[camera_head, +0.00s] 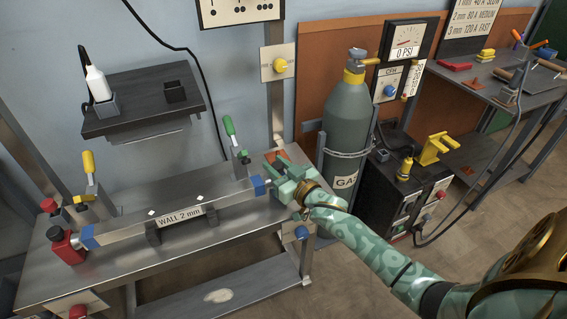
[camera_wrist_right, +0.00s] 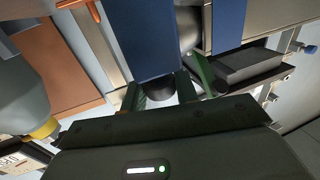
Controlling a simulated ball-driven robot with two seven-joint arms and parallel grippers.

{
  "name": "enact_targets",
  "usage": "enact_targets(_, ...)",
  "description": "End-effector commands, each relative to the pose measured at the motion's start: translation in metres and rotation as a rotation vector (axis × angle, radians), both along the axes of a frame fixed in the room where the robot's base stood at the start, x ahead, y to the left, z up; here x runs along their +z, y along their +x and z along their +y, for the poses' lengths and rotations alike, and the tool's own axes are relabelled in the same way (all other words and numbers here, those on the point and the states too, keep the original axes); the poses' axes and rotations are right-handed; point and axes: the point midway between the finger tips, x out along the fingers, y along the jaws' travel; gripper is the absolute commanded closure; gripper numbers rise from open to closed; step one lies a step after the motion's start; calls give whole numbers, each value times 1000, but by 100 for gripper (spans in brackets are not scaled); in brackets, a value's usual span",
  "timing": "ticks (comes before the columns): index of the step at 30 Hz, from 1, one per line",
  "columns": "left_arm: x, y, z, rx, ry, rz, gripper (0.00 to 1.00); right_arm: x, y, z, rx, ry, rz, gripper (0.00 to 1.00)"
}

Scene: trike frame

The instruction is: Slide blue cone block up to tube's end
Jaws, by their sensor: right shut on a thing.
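The steel tube (camera_head: 215,198), labelled WALL 2 mm, lies on supports along the bench, with a blue band near each end. Its right-end band (camera_head: 258,186) is just left of my right gripper (camera_head: 284,183). In the right wrist view, my right gripper (camera_wrist_right: 161,92) is shut on a dark knob below the blue cone block (camera_wrist_right: 152,38). A grey rounded part lies between the block and the tube's blue band (camera_wrist_right: 228,27). Whether cone and tube touch is unclear. In the head view, my gripper mostly hides the block. My left gripper is out of view.
A green-handled clamp (camera_head: 230,128) stands behind the tube's right part. A red block (camera_head: 67,247) is at its left end, near a yellow-handled clamp (camera_head: 88,164). The gas cylinder (camera_head: 348,120) stands close right of the bench. The front bench top is mostly clear.

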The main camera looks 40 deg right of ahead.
Motion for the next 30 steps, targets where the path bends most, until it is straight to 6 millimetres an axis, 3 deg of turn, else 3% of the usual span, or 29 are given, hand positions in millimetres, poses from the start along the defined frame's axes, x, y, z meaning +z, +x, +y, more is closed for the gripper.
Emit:
enact_targets(3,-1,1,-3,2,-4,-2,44,-1,0,0,1,0,1,100)
enact_targets(4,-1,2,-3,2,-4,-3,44,-1,0,0,1,0,1,68)
enact_targets(6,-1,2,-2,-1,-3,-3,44,-1,0,0,1,0,1,48)
enact_targets(15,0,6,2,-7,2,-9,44,0,-1,0,0,0,0,48)
enact_targets(19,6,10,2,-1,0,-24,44,2,-14,0,1,1,-1,48)
enact_targets(23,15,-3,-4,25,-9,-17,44,5,-42,-1,0,1,-1,48)
enact_targets(30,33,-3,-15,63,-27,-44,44,5,-109,-3,0,1,0,48)
